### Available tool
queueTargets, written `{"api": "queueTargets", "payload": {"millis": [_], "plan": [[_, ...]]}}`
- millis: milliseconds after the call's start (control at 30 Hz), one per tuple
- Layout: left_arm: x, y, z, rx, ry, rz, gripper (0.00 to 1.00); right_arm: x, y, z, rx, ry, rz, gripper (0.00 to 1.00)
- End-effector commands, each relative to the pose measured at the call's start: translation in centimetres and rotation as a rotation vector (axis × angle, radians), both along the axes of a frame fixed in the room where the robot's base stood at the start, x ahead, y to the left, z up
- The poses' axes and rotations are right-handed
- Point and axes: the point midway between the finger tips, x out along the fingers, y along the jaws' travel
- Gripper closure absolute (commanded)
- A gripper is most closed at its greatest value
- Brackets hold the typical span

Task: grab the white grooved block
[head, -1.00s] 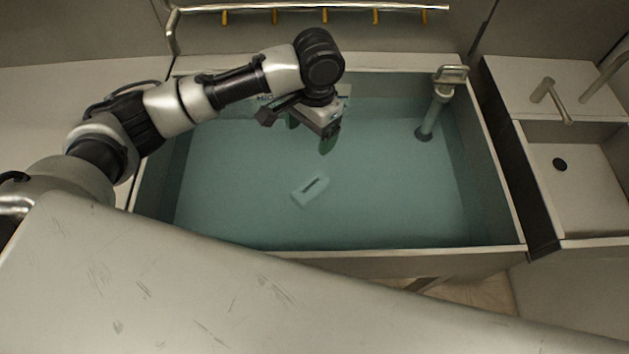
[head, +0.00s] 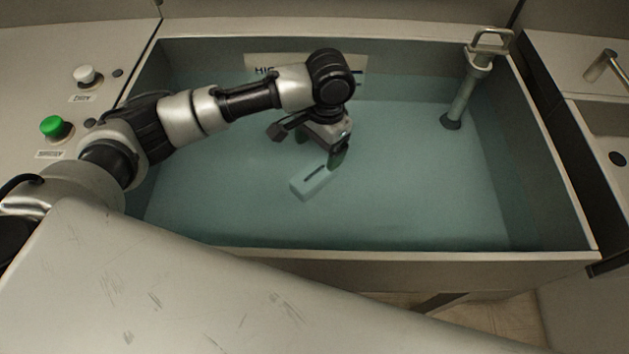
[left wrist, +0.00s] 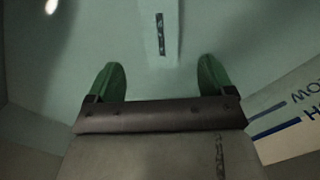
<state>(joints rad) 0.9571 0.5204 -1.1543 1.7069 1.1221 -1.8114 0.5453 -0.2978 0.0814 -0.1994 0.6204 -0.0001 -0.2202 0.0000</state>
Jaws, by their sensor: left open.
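The white grooved block (head: 313,184) lies on the floor of the water-filled tank (head: 420,256), tinted teal, with a dark slot along its top. My left gripper (head: 334,160) is in the tank, just above and behind the block in the head view. In the left wrist view the green fingers of my left gripper (left wrist: 162,80) are spread apart and empty. The block (left wrist: 161,12) is ahead of them, cut off by the top edge, its slot running between the fingers' lines. My right gripper is not in view.
A standpipe with a handle (head: 463,100) stands at the tank's back right. A printed sign (head: 262,68) is on the back wall. A green button (head: 52,126) and a white knob (head: 85,75) are on the left counter. The tank floor around the block looks clear.

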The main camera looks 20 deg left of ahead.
Motion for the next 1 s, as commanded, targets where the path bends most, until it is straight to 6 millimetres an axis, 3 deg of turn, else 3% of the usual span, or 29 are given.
{"api": "queueTargets", "payload": {"millis": [133, 367, 633, 1000], "plan": [[-0.3, 0.2, -2.6, 0.001, 0.003, 0.0, 0.17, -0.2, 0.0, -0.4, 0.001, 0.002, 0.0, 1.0], [-0.5, 0.4, -4.4, 0.001, 0.0, 0.0, 0.17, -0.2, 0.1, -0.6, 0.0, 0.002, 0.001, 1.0], [-0.9, 0.7, -8.3, 0.002, 0.001, 0.001, 0.17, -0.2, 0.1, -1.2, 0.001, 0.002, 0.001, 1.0], [-1.0, 0.7, -9.1, 0.0, -0.001, -0.001, 0.2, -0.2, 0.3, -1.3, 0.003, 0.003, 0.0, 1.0]]}}
